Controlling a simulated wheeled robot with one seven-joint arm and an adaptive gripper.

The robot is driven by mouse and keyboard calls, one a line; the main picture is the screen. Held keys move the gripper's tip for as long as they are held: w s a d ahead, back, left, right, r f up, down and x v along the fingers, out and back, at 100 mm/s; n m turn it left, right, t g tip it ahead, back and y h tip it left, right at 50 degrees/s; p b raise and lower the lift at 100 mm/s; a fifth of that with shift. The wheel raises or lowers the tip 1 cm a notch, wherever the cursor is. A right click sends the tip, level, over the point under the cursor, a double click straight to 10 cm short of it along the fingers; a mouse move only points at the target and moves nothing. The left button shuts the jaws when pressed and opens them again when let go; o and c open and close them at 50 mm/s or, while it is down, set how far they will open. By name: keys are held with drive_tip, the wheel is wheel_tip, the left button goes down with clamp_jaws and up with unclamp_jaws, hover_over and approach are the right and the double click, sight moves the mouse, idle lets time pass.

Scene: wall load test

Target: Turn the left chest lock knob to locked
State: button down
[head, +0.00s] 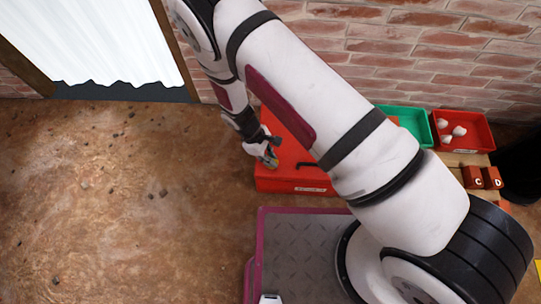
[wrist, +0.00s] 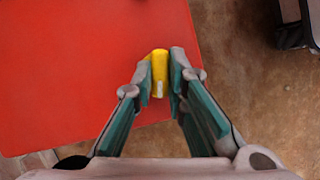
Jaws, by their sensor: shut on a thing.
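The red chest (head: 290,180) stands on the ground near the brick wall, partly hidden behind my arm in the head view. Its flat red top also fills the left of the wrist view (wrist: 70,60). A yellow lock knob (wrist: 159,72) with a small white mark is on the chest near its edge. My gripper (wrist: 162,80) is shut on the knob, one finger on each side. In the head view my gripper (head: 268,158) is at the chest's left part. The small white mark points toward the bottom of the wrist view.
A green tray (head: 408,122) and a red tray (head: 463,130) with several pale lumps stand right of the chest. Red blocks marked C (head: 473,178) and D (head: 492,177) sit below them. Bare dirt ground (head: 120,200) lies open on the left. A white curtain (head: 100,45) hangs at upper left.

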drive_tip(key=shift+s+d+f+n+t+p, duration=0.15)
drive_tip(key=shift+n+t, duration=0.15)
drive_tip(key=shift+n, duration=0.45)
drive_tip(key=shift+s+n+t+p, duration=0.15)
drive_tip(key=shift+n+t, duration=0.15)
drive_tip(key=shift+n, duration=0.45)
drive_tip(key=c, duration=1.6)
unclamp_jaws()
drive_tip(key=shift+w, duration=0.1)
drive_tip(key=shift+w+a+r, duration=0.1)
drive_tip(key=shift+a+r, duration=0.2)
drive_tip(key=shift+r, duration=0.15)
drive_tip(key=v, duration=1.1)
drive_tip(key=shift+a, duration=0.1)
